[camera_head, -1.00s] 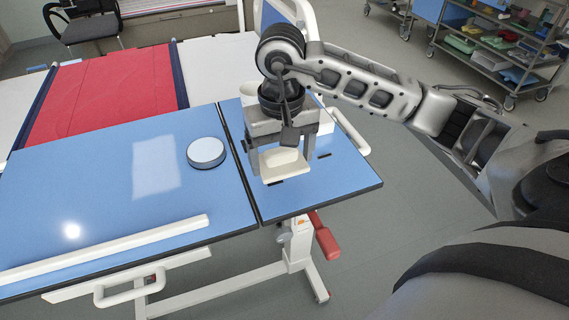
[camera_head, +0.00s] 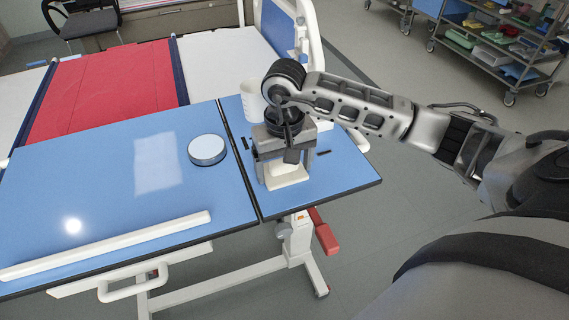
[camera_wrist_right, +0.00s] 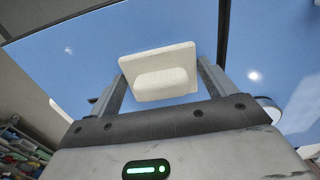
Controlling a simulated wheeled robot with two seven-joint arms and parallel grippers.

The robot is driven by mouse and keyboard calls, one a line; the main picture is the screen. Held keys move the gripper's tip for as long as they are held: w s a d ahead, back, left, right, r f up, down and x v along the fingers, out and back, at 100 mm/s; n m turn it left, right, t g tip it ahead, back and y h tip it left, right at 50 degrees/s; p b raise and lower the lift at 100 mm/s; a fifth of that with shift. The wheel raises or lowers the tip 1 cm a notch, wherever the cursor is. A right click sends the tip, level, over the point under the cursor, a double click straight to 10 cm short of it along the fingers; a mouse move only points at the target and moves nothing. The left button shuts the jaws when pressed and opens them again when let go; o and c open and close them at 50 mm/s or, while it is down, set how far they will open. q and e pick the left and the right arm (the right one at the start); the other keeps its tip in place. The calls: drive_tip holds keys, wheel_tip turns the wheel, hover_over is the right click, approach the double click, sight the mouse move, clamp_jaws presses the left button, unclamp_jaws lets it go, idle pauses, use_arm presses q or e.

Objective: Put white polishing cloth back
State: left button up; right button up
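The white polishing cloth (camera_head: 287,176) shows as a pale folded block on or just above the right-hand blue table panel (camera_head: 342,180). My right gripper (camera_head: 285,166) points down over it, with one finger on each side. The right wrist view shows the cloth (camera_wrist_right: 160,72) between the two fingertips (camera_wrist_right: 160,78). My left gripper is in neither view.
A round white-topped disc (camera_head: 207,149) lies on the larger blue panel (camera_head: 90,190). A white cup-like container (camera_head: 251,100) stands behind my right gripper. Dark marks (camera_head: 323,152) show on the small panel. A white bar (camera_head: 110,244) runs along the near edge. The bed (camera_head: 100,90) is behind.

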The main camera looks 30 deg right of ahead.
drive_tip(key=shift+o, duration=1.2)
drive_tip(key=shift+r, duration=0.15)
use_arm(q)
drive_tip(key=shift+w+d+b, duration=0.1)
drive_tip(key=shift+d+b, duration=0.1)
drive_tip(key=shift+b, duration=0.4)
use_arm(e)
wheel_tip(320, 180, up, 12)
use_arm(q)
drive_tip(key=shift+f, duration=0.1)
